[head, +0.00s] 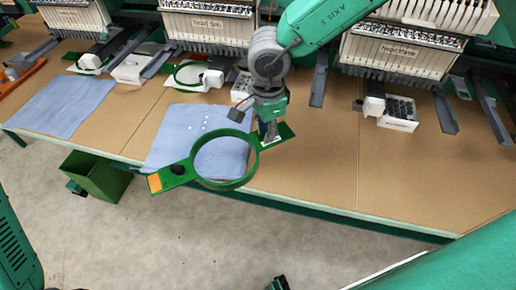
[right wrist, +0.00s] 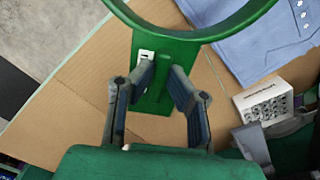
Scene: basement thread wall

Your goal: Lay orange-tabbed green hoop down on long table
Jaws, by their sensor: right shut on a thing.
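The green hoop (head: 222,187) is a ring with a flat arm on each side; an orange tab (head: 154,183) marks its left end. My right gripper (head: 270,138) is shut on the hoop's right arm. The right wrist view shows the fingers (right wrist: 162,76) on either side of the green arm (right wrist: 150,102). The hoop is over the front of the long tan table (head: 310,170), partly over a blue cloth, with its orange end past the front edge. Any gap under it is hard to judge. My left gripper is not in view.
Blue cloths (head: 62,105) lie on the table. Embroidery machines (head: 400,55) stand along the back, with grey arms reaching forward. A white box of small parts (head: 398,115) sits at right. A green bin (head: 98,178) stands on the floor.

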